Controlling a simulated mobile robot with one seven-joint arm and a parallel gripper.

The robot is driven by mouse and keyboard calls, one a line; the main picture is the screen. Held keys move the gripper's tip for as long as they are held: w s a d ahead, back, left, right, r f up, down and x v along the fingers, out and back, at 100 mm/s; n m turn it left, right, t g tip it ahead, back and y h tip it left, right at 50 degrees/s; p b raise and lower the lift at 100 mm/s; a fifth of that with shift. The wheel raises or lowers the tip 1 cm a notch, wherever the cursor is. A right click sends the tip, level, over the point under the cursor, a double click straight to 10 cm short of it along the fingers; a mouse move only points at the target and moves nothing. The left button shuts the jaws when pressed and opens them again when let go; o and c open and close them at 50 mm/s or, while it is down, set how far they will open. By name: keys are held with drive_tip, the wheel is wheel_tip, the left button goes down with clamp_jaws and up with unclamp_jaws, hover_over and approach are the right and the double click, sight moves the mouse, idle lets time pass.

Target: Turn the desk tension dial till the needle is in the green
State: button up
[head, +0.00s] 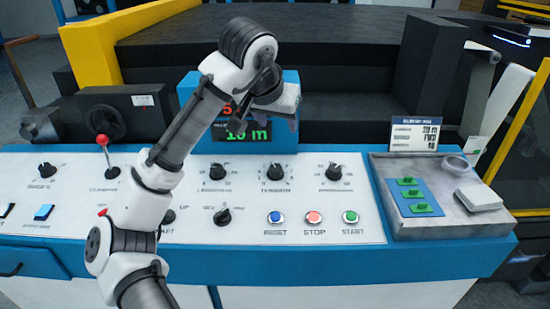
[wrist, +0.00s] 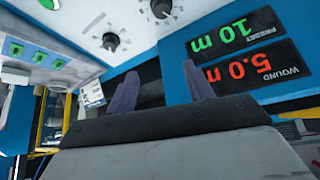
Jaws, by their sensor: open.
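Three black dials stand in a row on the white desk panel: a left dial (head: 217,171), a middle dial (head: 275,172) and a right dial (head: 333,172). Their labels are too blurred to tell surely which is the tension dial. Two dials also show at the top of the wrist view, one nearer the middle (wrist: 110,40) and one at the edge (wrist: 161,7). I see no needle or green band. My gripper hangs above the panel, in front of the display, apart from the dials. In the wrist view its fingers (wrist: 163,90) are spread and empty.
A display (head: 240,130) reads 10 m in green; the wrist view shows it too (wrist: 222,38), with 5.0 m in red. Reset (head: 275,217), stop (head: 314,217) and start (head: 350,217) buttons sit in front of the dials. A grey tray (head: 455,229) lies at the right.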

sight(275, 168)
drive_tip(key=shift+g+y, duration=0.8)
drive_tip(key=shift+g, duration=0.1)
drive_tip(key=x, duration=0.5)
drive_tip(key=s+a+x, duration=0.1)
drive_tip(key=x, duration=0.4)
drive_tip(key=s+f+x, duration=0.1)
drive_tip(key=x, duration=0.4)
drive_tip(key=shift+a+p, duration=0.15)
drive_tip(key=shift+p, duration=0.15)
drive_tip(key=shift+r, duration=0.1)
drive_tip(key=c, duration=1)
drive_tip(key=shift+m+h+p, duration=0.4)
drive_tip(key=shift+m, duration=1)
drive_tip(key=o, duration=1)
